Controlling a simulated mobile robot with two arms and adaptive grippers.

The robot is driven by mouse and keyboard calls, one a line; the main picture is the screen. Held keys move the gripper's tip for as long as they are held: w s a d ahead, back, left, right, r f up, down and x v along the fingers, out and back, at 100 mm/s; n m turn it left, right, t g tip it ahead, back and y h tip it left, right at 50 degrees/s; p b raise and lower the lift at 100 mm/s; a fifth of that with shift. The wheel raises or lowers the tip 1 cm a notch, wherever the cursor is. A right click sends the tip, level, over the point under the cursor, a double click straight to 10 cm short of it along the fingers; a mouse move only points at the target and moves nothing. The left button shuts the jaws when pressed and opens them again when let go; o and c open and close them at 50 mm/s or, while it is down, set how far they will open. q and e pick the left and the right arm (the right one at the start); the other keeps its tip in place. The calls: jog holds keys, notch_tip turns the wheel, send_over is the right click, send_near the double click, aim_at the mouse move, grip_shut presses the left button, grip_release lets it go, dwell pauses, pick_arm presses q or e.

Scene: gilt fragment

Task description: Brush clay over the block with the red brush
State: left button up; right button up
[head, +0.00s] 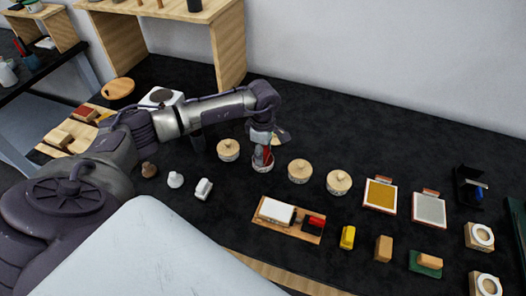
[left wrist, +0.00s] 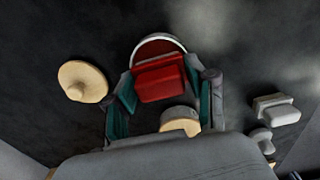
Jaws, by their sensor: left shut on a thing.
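My left gripper (head: 263,154) is shut on the red brush (head: 267,154). In the left wrist view the red brush (left wrist: 160,78) sits between the fingers, over a round open pot with a pale rim (left wrist: 158,41). The brush's lower end is hidden, and I cannot tell whether it touches the pot's contents. A white block (head: 277,210) lies on a wooden board (head: 264,225) to the right and nearer. A round wooden lid (left wrist: 84,81) lies beside the pot. My right gripper is not in view.
Lidded pots (head: 300,171) stand on both sides of the gripper. A red and black piece (head: 315,221) sits on the board. Yellow (head: 347,237) and tan blocks and two framed pads (head: 380,194) are at right. Small white stamps (head: 204,188) stand at left.

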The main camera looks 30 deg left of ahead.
pick_arm(q)
jog(key=shift+f, duration=0.1)
dwell(1.2)
notch_tip(320, 180, up, 2)
jog(key=shift+r+p, duration=0.1)
jog(key=shift+p, duration=0.3)
jog(key=shift+r+p, duration=1.3)
jog(key=shift+r, duration=1.15)
